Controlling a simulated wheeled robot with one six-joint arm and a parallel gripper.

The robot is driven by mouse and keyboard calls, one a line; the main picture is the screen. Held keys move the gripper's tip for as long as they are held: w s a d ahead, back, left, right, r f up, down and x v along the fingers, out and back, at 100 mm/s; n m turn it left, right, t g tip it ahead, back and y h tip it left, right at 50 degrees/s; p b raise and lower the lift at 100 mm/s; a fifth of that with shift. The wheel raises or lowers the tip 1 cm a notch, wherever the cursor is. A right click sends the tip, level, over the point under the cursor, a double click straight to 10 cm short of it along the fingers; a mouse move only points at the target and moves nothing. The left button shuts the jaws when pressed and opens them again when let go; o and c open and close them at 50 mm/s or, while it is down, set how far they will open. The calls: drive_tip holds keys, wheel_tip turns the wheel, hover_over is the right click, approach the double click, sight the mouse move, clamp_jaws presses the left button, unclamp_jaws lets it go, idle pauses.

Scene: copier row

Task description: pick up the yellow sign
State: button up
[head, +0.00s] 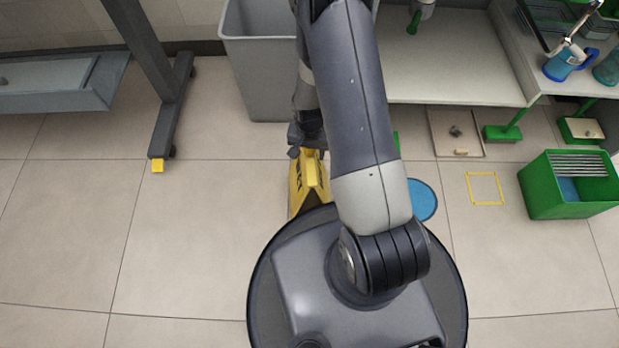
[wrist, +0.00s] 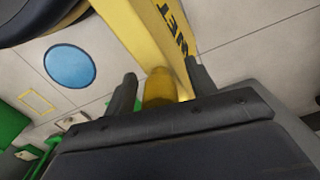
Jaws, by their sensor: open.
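The yellow sign (head: 309,182) stands on the tiled floor just in front of my base, partly hidden by my arm in the head view. Dark lettering shows on its face. In the wrist view the yellow sign (wrist: 140,28) reaches from the top edge down to my gripper. My gripper (wrist: 160,85) is open, with one finger on each side of the sign's rounded yellow top part. I cannot tell whether the fingers touch it. In the head view my gripper (head: 308,150) is at the top of the sign.
A grey bin (head: 258,70) stands behind the sign. A blue disc (head: 422,200) lies on the floor to its right. A green crate (head: 568,186) stands farther right, past a yellow floor outline (head: 485,188). A dark stand leg (head: 165,115) is at left.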

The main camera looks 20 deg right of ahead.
drive_tip(key=shift+r, duration=0.1)
clamp_jaws()
idle(0.4)
